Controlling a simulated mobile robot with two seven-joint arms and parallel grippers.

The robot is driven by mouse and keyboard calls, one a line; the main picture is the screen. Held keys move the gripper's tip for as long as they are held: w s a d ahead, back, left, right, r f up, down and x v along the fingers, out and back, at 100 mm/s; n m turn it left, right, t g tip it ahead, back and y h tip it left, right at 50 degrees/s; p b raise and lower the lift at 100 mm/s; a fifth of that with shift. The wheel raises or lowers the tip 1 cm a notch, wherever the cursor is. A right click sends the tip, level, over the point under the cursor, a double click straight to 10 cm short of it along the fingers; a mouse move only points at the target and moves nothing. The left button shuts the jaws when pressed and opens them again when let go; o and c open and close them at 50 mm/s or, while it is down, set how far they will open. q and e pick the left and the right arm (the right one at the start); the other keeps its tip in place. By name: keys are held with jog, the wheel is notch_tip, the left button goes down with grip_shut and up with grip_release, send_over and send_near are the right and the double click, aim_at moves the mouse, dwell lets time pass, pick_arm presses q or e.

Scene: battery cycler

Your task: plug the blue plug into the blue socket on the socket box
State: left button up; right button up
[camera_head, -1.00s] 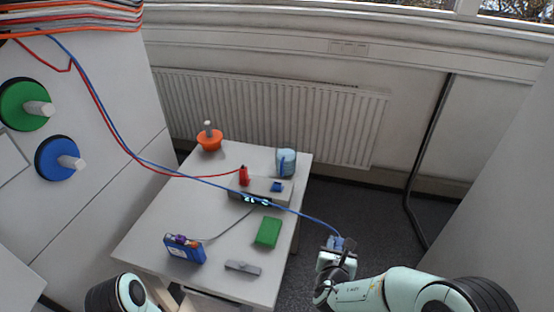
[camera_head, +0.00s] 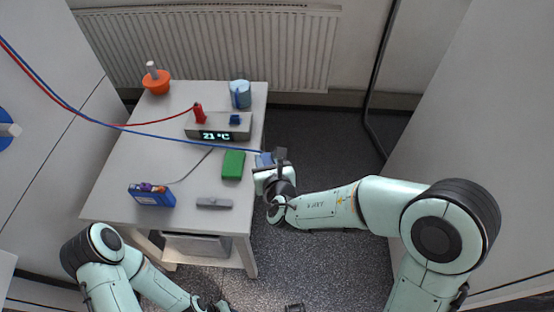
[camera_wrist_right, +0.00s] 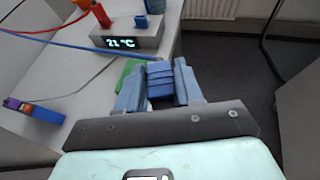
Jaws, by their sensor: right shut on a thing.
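The grey socket box (camera_head: 218,132) sits on the table with a lit display reading 21 °C; it also shows in the right wrist view (camera_wrist_right: 130,37). Its blue socket (camera_head: 235,119) is on top at the right and looks empty; it also shows in the wrist view (camera_wrist_right: 142,21). A red plug (camera_head: 198,113) stands upright at the box's left. My right gripper (camera_head: 267,163) is shut on the blue plug (camera_wrist_right: 160,80), just off the table's right edge, nearer me than the box. My left gripper (camera_head: 218,306) is partly visible at the bottom edge, its jaws unclear.
A green block (camera_head: 233,164) lies between box and right gripper. A blue battery pack (camera_head: 152,196), a grey bar (camera_head: 214,203), an orange pot (camera_head: 156,82) and a light-blue mug (camera_head: 240,94) are also on the table (camera_head: 120,170). The blue cable (camera_head: 150,134) crosses before the box.

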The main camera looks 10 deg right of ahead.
jog(key=w+a+m+h, duration=0.4)
jog(key=w+a+h, duration=0.1)
jog(key=w+a, duration=0.2)
jog(key=s+d+f, duration=0.1)
jog(key=s+d, duration=0.1)
jog(key=d, duration=0.6)
jog(key=s+d+f, duration=0.1)
jog(key=s+d, duration=0.1)
jog(key=d, duration=0.7)
jog(key=s+a+n+y, duration=0.1)
jog(key=a, duration=0.2)
jog(key=s+a+r+n+y, duration=0.1)
jog(key=a+n+y, duration=0.1)
jog(key=a, duration=0.1)
jog(key=s+a+r+n+y, duration=0.1)
jog(key=a+y, duration=0.1)
jog(key=a, duration=0.1)
jog(key=shift+s, duration=0.4)
jog(key=shift+w+a, duration=0.2)
jog(key=shift+a, duration=0.1)
jog(key=w+a+m+h, duration=0.4)
jog(key=w+a, duration=0.3)
jog(key=shift+w+g+h, duration=0.15)
jog(key=shift+g+h, duration=0.15)
jog(key=shift+h, duration=0.1)
